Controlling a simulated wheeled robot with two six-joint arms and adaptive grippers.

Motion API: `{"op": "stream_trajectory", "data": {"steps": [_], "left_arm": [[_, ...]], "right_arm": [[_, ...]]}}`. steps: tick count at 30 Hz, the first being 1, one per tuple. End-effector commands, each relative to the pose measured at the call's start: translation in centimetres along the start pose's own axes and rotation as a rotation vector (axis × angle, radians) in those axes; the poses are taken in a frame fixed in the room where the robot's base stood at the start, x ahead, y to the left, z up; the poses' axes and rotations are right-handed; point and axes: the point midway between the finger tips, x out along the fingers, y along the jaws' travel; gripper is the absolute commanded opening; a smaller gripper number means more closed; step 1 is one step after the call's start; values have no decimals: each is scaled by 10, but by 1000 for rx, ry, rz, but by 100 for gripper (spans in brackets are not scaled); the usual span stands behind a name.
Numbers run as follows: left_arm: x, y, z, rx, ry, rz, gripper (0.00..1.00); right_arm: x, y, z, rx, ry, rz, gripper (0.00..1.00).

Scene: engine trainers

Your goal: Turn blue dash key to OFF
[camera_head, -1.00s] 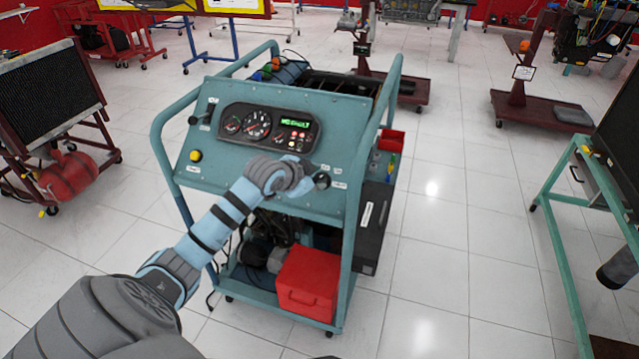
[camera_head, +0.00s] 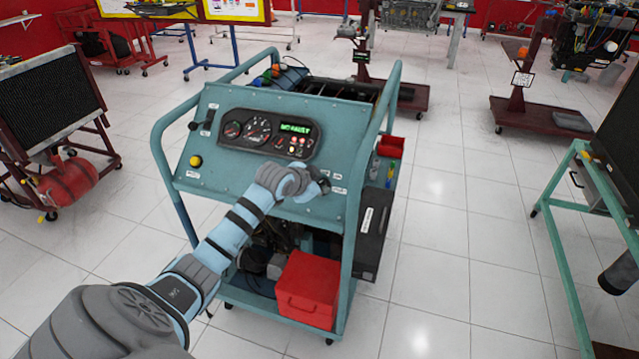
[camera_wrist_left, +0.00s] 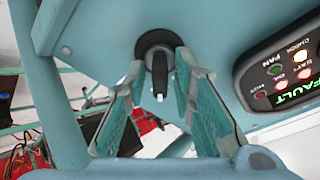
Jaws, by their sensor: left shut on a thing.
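The blue-green dash panel (camera_head: 225,172) sits on a wheeled engine trainer and carries gauges and a lit green display. Its key switch shows at the panel's lower right, partly hidden by my left gripper (camera_head: 312,183). In the left wrist view the black key (camera_wrist_left: 160,76) stands in a round black switch (camera_wrist_left: 152,44). My left gripper's two fingers (camera_wrist_left: 160,100) lie on either side of the key, shut on it. The labels around the switch are too small to read. My right gripper is not in view.
A yellow button (camera_head: 196,161) is at the panel's left. Tubular side rails (camera_head: 160,130) frame the trainer. A red box (camera_head: 308,289) sits on its lower shelf. Another green frame (camera_head: 560,200) stands at the right. The tiled floor between them is clear.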

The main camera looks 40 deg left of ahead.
Motion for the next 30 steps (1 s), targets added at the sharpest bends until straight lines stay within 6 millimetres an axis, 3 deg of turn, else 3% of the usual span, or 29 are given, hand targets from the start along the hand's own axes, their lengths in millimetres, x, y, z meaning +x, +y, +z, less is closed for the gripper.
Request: {"op": "stream_trajectory", "data": {"steps": [8, 21, 30], "left_arm": [[-3, -1, -3, -121, -2, -22, 0], [-3, -2, -3, -476, -3, -103, 0], [-2, -2, -2, -669, -1, -149, 0]], "right_arm": [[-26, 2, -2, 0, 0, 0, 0], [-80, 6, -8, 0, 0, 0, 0], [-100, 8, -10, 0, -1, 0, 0]]}}
